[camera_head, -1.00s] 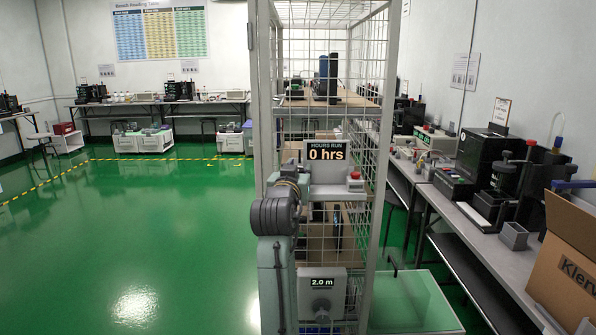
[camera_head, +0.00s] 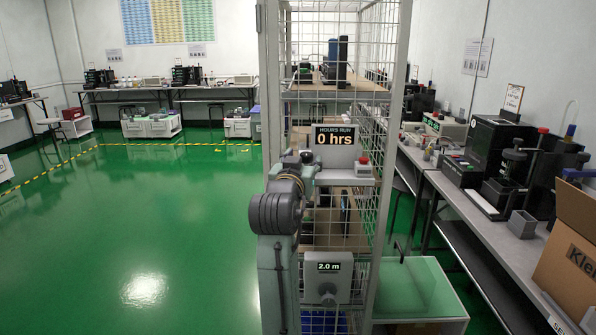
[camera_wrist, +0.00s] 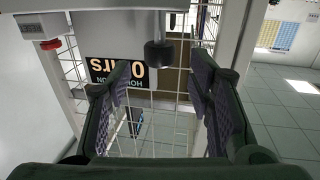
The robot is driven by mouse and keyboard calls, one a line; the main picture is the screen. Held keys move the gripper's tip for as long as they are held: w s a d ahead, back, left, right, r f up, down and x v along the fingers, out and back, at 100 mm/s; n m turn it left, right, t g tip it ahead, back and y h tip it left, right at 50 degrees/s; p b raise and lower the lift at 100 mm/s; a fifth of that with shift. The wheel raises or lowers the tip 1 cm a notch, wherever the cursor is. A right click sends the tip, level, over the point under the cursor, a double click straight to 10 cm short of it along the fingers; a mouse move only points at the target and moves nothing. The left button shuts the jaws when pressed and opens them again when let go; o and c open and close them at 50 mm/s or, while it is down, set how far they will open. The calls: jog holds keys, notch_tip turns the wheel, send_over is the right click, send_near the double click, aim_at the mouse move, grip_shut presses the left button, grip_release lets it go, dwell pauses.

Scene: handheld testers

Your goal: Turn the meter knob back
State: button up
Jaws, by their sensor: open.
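The display shows upside down in the wrist view (camera_wrist: 118,76). A black round knob (camera_wrist: 158,56) shows beside the display in the wrist view. My gripper (camera_wrist: 160,95) is open, its two dark green fingers apart and empty; the knob appears in the gap between them, and contact cannot be told. In the head view my grey arm hides most of the gripper. Lower down, a grey box (camera_head: 312,290) marked "2.0 m" carries a round grey knob (camera_head: 327,291).
A red button (camera_head: 363,160) sits right of the display. The wire cage (camera_head: 385,120) surrounds the shelves close to my arm. A bench (camera_head: 500,232) with devices and a cardboard box (camera_head: 575,262) stands right. The green floor (camera_head: 170,230) at left is clear.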

jog(key=s+a, duration=0.1)
jog(key=s, duration=0.6)
jog(key=shift+s+a, duration=0.15)
jog(key=shift+s, duration=0.05)
